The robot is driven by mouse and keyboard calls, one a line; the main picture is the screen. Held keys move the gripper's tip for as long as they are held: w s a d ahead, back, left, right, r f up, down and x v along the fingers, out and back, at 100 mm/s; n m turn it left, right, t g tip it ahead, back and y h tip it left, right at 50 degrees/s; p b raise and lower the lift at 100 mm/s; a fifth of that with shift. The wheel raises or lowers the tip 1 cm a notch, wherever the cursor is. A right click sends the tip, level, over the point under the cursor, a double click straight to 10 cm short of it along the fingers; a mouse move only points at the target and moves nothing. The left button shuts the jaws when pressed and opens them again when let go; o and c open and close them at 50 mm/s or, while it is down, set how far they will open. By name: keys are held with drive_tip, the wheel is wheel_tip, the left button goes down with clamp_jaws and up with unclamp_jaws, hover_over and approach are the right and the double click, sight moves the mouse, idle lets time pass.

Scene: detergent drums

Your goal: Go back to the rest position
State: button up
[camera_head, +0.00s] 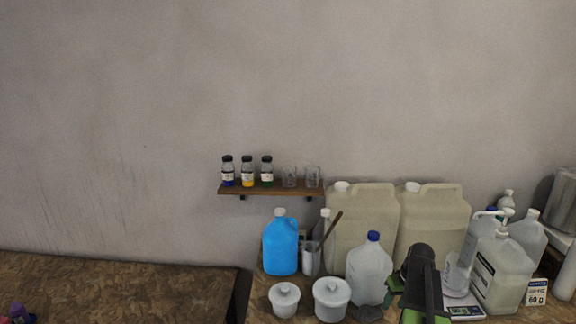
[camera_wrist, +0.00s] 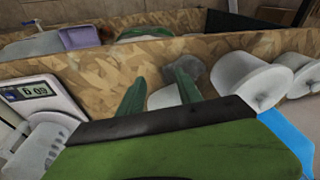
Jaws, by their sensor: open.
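My gripper (camera_head: 420,288) is at the lower right of the head view, over the bench in front of the large beige canisters. In the wrist view my gripper (camera_wrist: 160,92) shows two green fingers spread apart, with no object held between them. The fingers stand out against a wood-chip board (camera_wrist: 240,60).
Near my gripper are a clear jug with blue cap (camera_head: 370,270), white lidded pots (camera_head: 332,300), a scale (camera_head: 466,311) and a large jug (camera_head: 501,275). Beige canisters (camera_head: 365,225) stand behind. A blue jug (camera_head: 281,247) is left, below a bottle shelf (camera_head: 270,189). The left bench (camera_head: 130,290) is mostly clear.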

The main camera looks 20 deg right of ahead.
drive_tip(key=s+a+f+g+b, duration=0.1)
drive_tip(key=a+f+b, duration=0.1)
drive_tip(key=a, duration=1.1)
drive_tip(key=s+a+f+n+b, duration=0.1)
drive_tip(key=a+f+b, duration=0.2)
drive_tip(key=a, duration=1)
drive_tip(key=s+a+f+n+g+b, duration=0.1)
drive_tip(key=a+f, duration=0.3)
drive_tip(key=a, duration=0.9)
drive_tip(key=shift+a+f+g+h+b, duration=0.15)
drive_tip(key=shift+a+g+h+b, duration=0.15)
drive_tip(key=shift+b, duration=0.4)
drive_tip(key=shift+c, duration=0.5)
drive_tip(key=shift+d, duration=0.2)
